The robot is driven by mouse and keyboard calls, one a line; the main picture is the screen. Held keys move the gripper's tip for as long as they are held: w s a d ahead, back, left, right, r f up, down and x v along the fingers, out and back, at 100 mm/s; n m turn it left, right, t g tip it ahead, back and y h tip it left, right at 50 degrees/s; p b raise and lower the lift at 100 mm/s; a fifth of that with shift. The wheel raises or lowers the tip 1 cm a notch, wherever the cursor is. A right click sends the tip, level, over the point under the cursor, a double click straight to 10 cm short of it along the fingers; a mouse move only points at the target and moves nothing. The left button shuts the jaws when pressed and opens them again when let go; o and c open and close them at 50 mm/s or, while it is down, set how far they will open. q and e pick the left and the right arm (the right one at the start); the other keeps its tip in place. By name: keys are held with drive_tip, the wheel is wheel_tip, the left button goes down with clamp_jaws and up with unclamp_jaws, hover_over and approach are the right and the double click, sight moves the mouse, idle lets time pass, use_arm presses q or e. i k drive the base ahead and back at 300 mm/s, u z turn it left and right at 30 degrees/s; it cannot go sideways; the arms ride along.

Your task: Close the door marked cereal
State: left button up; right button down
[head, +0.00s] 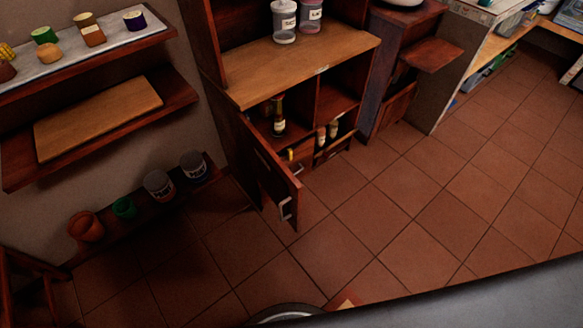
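A dark wood cabinet door (268,170) stands open, swung out over the floor from the left side of the low cabinet. Its metal handle (286,208) is near the door's free lower end. I cannot make out the word cereal on it. The open cabinet (306,110) shows its inside, with a dark bottle (279,118) and smaller bottles (327,134) in it. A small pale label (321,70) on the counter's front edge is too small to read. Neither of my grippers is in view.
The counter top (300,62) carries two jars (284,22). Wall shelves (100,113) and a low shelf with pots (158,185) are on the left. A dark wood unit (392,70) stands right of the cabinet. The tiled floor (400,205) in front is mostly clear.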

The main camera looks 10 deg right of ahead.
sight(283, 187)
drive_tip(key=u, duration=0.05)
drive_tip(key=i, duration=0.5)
drive_tip(key=z, duration=1.65)
drive_tip(key=k, duration=0.65)
drive_tip(key=u, duration=1.3)
